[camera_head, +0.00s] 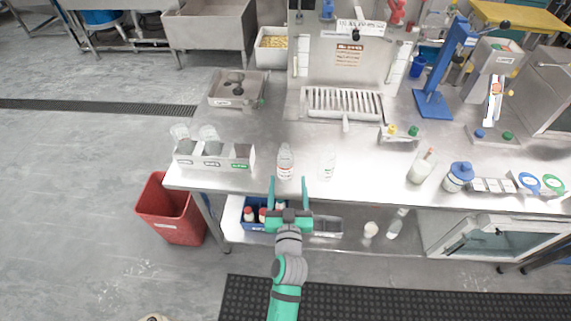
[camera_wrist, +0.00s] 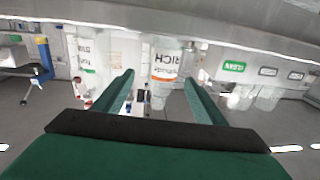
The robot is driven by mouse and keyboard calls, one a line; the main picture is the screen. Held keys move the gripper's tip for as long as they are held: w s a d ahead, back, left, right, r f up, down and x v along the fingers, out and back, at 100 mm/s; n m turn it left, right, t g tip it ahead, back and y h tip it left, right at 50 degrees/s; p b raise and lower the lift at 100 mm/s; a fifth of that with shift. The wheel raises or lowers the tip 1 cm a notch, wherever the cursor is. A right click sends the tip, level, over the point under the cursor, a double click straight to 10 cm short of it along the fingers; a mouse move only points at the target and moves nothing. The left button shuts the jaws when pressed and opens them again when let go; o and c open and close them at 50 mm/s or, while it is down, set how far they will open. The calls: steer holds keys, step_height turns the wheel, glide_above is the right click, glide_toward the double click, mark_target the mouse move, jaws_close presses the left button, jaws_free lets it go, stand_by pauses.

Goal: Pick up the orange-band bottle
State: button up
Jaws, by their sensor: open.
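The orange-band bottle (camera_head: 285,160) is a clear upright bottle near the front edge of the steel table (camera_head: 365,185). In the wrist view, which appears upside down, the bottle (camera_wrist: 165,62) shows a white label reading "RICH" with orange print. My gripper (camera_head: 288,182) is open and empty at the table's front edge, just in front of the bottle. In the wrist view the bottle appears between my two fingers (camera_wrist: 159,78). I cannot tell whether they touch it.
A second clear bottle (camera_head: 328,167) stands close on the right; its label (camera_wrist: 87,57) has green print. A white labelled holder (camera_head: 214,158) with cups is on the left. A pitcher (camera_head: 421,167) and blue-lidded jar (camera_head: 459,177) stand right. A red bin (camera_head: 170,210) is on the floor.

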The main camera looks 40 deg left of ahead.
mark_target(285, 170)
steer(key=x, duration=0.5)
steer(key=shift+s+a+r, duration=0.15)
steer(key=shift+a+r, duration=0.15)
steer(key=shift+a, duration=0.05)
steer(key=shift+x, duration=3.25)
steer(key=shift+f, duration=0.15)
steer(key=c, duration=1.1)
